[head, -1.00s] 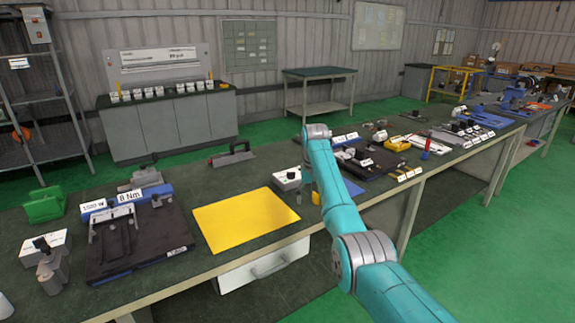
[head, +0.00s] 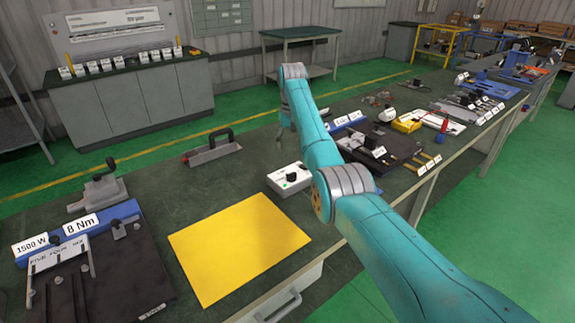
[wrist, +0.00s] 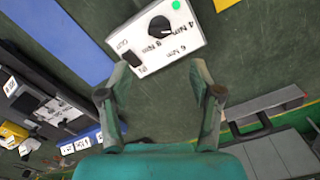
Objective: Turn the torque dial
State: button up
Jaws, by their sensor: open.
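The torque dial is a black knob (wrist: 160,27) on a small white box (wrist: 150,55) in the wrist view. Its face reads 4 Nm, 6 Nm and 8 Nm, with a green dot near one edge. In the head view the same white box (head: 284,187) stands on the bench, right of the yellow mat. My gripper (wrist: 160,66) is open and empty, its two fingers spread, with the box ahead of the fingertips in the wrist view. In the head view my gripper (head: 281,136) hangs beyond the box, partly hidden by my arm.
A yellow mat (head: 238,245) lies left of the box. A black-handled tool (head: 212,148) lies behind. A dark tray with parts (head: 385,150) is to the right.

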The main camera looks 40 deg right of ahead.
aim_at(291, 176)
notch_tip(291, 176, down, 10)
jog(key=shift+f, duration=0.25)
dwell(0.3)
jog(key=c, duration=1.1)
